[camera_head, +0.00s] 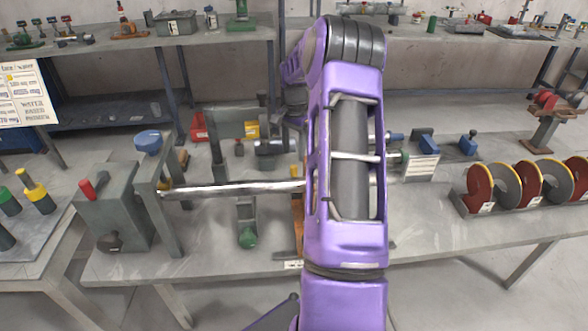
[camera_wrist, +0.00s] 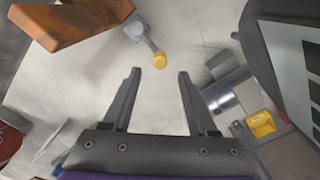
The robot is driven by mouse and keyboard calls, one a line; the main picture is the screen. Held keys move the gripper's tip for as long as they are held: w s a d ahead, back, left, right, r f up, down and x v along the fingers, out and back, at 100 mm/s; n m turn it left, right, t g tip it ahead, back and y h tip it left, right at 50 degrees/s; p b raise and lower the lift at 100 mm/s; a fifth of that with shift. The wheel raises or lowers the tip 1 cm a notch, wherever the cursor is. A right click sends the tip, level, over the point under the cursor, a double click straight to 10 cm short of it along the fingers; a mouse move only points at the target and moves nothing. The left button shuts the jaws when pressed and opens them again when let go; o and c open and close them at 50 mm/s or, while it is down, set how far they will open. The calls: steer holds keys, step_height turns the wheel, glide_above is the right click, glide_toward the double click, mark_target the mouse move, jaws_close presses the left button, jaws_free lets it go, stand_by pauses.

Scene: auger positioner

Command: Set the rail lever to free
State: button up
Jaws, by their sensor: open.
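In the wrist view a short grey lever with a yellow knob (camera_wrist: 159,60) sticks out from a light round pivot beside an orange-brown block (camera_wrist: 75,18). No label shows on it, so I cannot confirm that it is the rail lever. My gripper (camera_wrist: 158,73) is open and empty. In that picture the knob lies between and just beyond the fingertips; I cannot tell the depth gap. In the head view my purple arm hides the gripper. An orange upright part (camera_head: 297,215) shows just left of the arm, with a small yellow tip above it.
A long metal rod (camera_head: 230,190) crosses the bench from a grey box (camera_head: 110,210) with a red-handled lever. A red and grey disc auger (camera_head: 530,185) stands at right. A grey cylinder (camera_wrist: 222,100) and yellow part (camera_wrist: 261,123) lie right of the fingers.

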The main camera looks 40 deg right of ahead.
mark_target(294, 166)
step_height(294, 166, down, 7)
steer(key=shift+f, duration=0.1)
stand_by(0.3)
jaws_close()
stand_by(1.3)
